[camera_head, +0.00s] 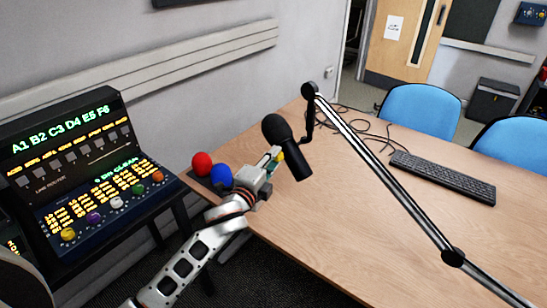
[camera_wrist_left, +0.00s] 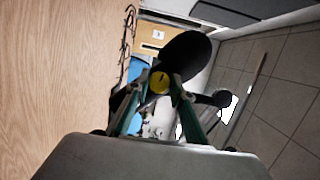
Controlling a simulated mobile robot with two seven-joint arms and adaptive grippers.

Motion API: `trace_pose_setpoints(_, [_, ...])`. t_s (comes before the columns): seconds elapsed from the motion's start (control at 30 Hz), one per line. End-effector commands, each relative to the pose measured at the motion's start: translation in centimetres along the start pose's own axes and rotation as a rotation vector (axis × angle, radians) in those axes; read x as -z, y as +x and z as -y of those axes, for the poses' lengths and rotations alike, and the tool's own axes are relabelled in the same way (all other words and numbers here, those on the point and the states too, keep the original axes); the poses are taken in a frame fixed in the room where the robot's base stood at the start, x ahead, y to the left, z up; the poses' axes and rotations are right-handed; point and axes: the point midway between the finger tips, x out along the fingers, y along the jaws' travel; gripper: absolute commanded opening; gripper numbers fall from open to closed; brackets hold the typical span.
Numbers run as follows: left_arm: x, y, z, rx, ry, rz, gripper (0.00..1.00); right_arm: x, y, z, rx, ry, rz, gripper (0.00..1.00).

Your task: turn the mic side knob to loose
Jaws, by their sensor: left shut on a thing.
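The black microphone (camera_head: 285,143) hangs tilted at the end of a boom arm (camera_head: 385,178) over the wooden table. Its yellow side knob (camera_wrist_left: 159,82) shows in the left wrist view with a dark mark on its face. The black microphone (camera_wrist_left: 184,56) is just behind the knob there. My left gripper (camera_head: 276,156) reaches the microphone's left side in the head view. In the left wrist view its fingers (camera_wrist_left: 159,92) are closed in around the knob, one on each side. My right gripper is not in view.
A red ball (camera_head: 202,163) and a blue ball (camera_head: 221,175) are close beside my left wrist. A lit control panel (camera_head: 85,175) stands at the left. A keyboard (camera_head: 443,177) and loose cables (camera_head: 350,122) lie on the table (camera_head: 340,235). The table's front part is clear.

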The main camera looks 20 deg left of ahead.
Motion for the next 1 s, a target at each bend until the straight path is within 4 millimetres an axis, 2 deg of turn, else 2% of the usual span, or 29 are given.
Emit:
trace_pose_setpoints(0.4, [-0.15,0.03,0.05,-0.07,-0.161,-0.007,0.01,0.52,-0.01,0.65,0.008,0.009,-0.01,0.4])
trace_pose_setpoints(0.93, [-0.18,0.03,0.04,-0.078,-0.18,-0.008,0.01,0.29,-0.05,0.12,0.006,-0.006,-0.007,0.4])
trace_pose_setpoints(0.97, [-0.18,0.03,0.05,-0.078,-0.18,-0.008,0.28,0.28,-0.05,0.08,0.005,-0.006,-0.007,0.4])
trace_pose_setpoints(1.0, [-0.18,0.03,0.05,-0.078,-0.18,-0.008,0.38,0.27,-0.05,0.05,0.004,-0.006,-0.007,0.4])
